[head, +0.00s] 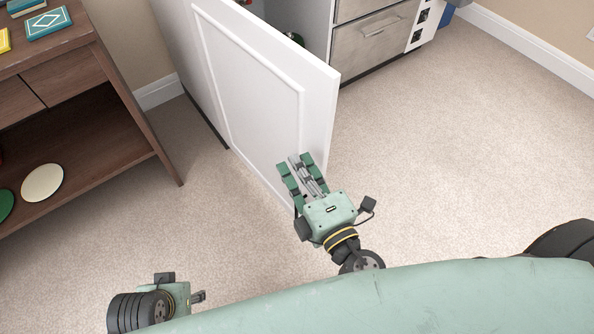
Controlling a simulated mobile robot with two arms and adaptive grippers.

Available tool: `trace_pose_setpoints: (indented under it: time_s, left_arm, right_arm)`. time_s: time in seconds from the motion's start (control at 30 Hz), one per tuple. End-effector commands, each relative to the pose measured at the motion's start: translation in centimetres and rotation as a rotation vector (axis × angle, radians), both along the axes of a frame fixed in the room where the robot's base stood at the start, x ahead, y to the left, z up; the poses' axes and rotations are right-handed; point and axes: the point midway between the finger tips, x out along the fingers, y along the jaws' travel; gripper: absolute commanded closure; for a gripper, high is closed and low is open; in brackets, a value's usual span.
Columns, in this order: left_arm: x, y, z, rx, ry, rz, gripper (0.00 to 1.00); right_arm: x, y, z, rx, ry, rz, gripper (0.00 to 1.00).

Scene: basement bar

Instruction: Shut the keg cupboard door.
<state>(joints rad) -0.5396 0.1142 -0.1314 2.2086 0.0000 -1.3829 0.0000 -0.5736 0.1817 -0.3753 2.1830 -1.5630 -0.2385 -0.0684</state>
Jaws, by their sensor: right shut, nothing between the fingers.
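The white keg cupboard door (250,90) stands open in the head view, swung out from the white cupboard (176,35). Its free edge faces toward me, and its raised panel faces left. Part of the cupboard's inside shows behind the door's top, with a small green thing (296,38) in it. My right gripper (298,162) is shut and empty. It overlaps the lower part of the door near the free edge; I cannot tell if it touches. My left gripper (198,297) is at the bottom left, far from the door, its fingers mostly hidden.
A dark wooden shelf unit (140,125) stands at the left, with coloured boxes (48,22) on top and round discs (42,182) below. A steel drawer unit (375,35) is right of the door. The carpet (450,150) is clear on the right.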

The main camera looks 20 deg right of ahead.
Motion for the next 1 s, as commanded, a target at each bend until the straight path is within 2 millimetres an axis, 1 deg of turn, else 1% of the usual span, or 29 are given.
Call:
trace_pose_setpoints:
  time_s: [0.03, 0.1, 0.23, 0.63, 0.83, 1.0]
  left_arm:
    - [0.1, 0.0, -0.4, 0.0, 0.003, 0.0, 0.52]
    - [0.1, -0.1, -1.0, 0.0, 0.006, -0.001, 0.52]
    - [0.2, -0.1, -1.6, 0.0, 0.007, -0.001, 0.52]
    - [0.2, -0.1, -1.7, -0.001, 0.006, -0.001, 0.52]
    - [0.2, -0.1, -1.1, 0.0, 0.002, -0.001, 0.52]
    - [0.0, 0.0, 0.8, -0.001, -0.01, 0.001, 0.52]
  right_arm:
    - [0.3, -0.7, 0.2, -0.003, -0.001, 0.001, 1.0]
    - [0.6, -1.5, 0.1, -0.003, -0.001, 0.001, 1.0]
    - [1.0, -2.2, 0.0, -0.001, 0.0, 0.001, 1.0]
    - [1.0, -2.5, 0.0, 0.001, 0.0, 0.001, 1.0]
    - [1.2, -3.0, -0.1, -0.001, 0.0, 0.018, 1.0]
    - [1.7, -4.3, -0.2, -0.005, -0.003, 0.064, 1.0]
